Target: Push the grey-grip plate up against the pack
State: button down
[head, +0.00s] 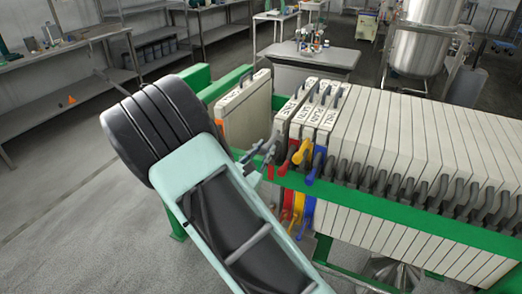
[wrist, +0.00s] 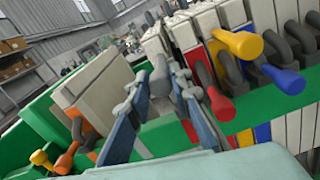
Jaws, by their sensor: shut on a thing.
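The grey-grip plate (head: 287,114) is a pale upright slab hanging at the left end of a row of labelled plates. Its grey grip (wrist: 160,76) shows between my two fingertips in the wrist view. My gripper (head: 262,152) is shut on that grip, at the near green rail; the fingers also show in the wrist view (wrist: 160,92). The pack (head: 400,130) is the long row of pale plates to the right. Plates with a red grip (wrist: 219,106), a yellow grip (wrist: 238,43) and a blue grip (wrist: 284,80) stand right of the grey-grip plate. Any remaining gap there is hard to judge.
A separate pale plate (head: 245,108) with an orange edge stands to the left, with a gap between it and the grey-grip plate. The green rail (head: 400,202) runs along the near side, crowded with dark grips. A steel tank (head: 424,40) stands behind.

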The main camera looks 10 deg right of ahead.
jog(key=shift+s+d+f, duration=0.1)
jog(key=shift+s+d, duration=0.4)
jog(key=shift+d, duration=0.25)
jog(key=c, duration=1.7)
grip_release()
jog(key=shift+s, duration=0.1)
jog(key=shift+c, duration=0.2)
jog(key=v, duration=1.2)
